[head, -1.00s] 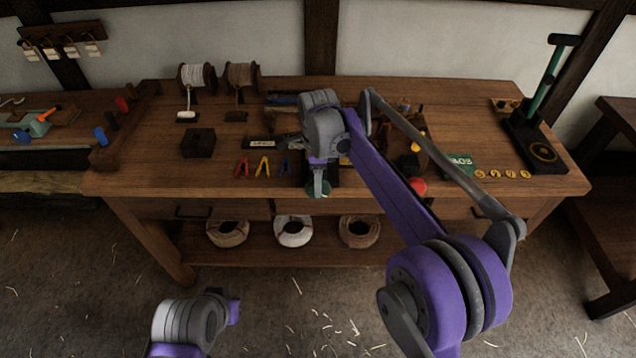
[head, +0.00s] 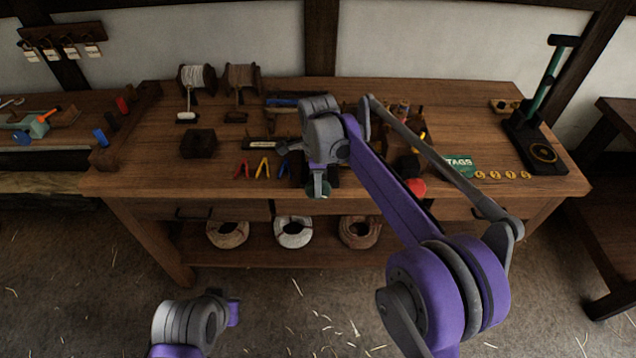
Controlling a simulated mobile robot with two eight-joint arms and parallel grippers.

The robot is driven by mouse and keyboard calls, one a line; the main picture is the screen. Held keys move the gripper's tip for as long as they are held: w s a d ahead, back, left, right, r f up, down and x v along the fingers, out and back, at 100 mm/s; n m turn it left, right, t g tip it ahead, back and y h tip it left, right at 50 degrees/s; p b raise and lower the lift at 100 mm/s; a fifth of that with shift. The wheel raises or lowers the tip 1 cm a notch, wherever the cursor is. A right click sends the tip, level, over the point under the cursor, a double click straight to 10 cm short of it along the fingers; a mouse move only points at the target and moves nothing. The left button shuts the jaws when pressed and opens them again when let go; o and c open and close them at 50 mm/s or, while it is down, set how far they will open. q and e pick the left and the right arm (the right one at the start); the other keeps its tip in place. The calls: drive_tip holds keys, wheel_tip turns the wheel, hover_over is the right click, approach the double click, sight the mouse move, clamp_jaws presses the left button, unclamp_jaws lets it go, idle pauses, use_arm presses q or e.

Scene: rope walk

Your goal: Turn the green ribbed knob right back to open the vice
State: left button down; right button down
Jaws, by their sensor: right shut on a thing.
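The green ribbed knob (head: 322,192) shows in part at the front edge of the bench, below my right gripper. My right gripper (head: 319,184) points down over it and is shut on it. The vice behind the knob is mostly hidden by my right gripper and wrist; only dark parts show beside them. I cannot tell how far its jaws stand apart. My left arm shows at the lower left, low in front of the bench, and its fingers are not visible.
The wooden bench (head: 140,187) carries two spools at the back, a dark block (head: 198,143), small coloured clips (head: 262,167), a red round thing (head: 415,188) and a green TAGS card (head: 459,166). A green-handled lever tool (head: 545,82) stands at the right. Coils lie on the lower shelf.

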drive_tip(key=shift+a, duration=0.1)
drive_tip(key=h, duration=0.2)
drive_tip(key=shift+a+h+p, duration=0.35)
drive_tip(key=shift+h, duration=0.05)
drive_tip(key=shift+a+f+h, duration=0.1)
drive_tip(key=shift+a+h, duration=0.05)
drive_tip(key=shift+h, duration=0.85)
drive_tip(key=shift+a+f+h, duration=0.1)
drive_tip(key=shift+a+h, duration=0.05)
drive_tip(key=shift+h, duration=0.85)
drive_tip(key=c, duration=0.6)
unclamp_jaws()
drive_tip(key=shift+c, duration=0.2)
drive_tip(key=p+v, duration=0.1)
drive_tip(key=v, duration=0.9)
drive_tip(key=shift+a+r+p, duration=0.2)
drive_tip(key=shift+a+p, duration=0.15)
drive_tip(key=shift+p, duration=0.05)
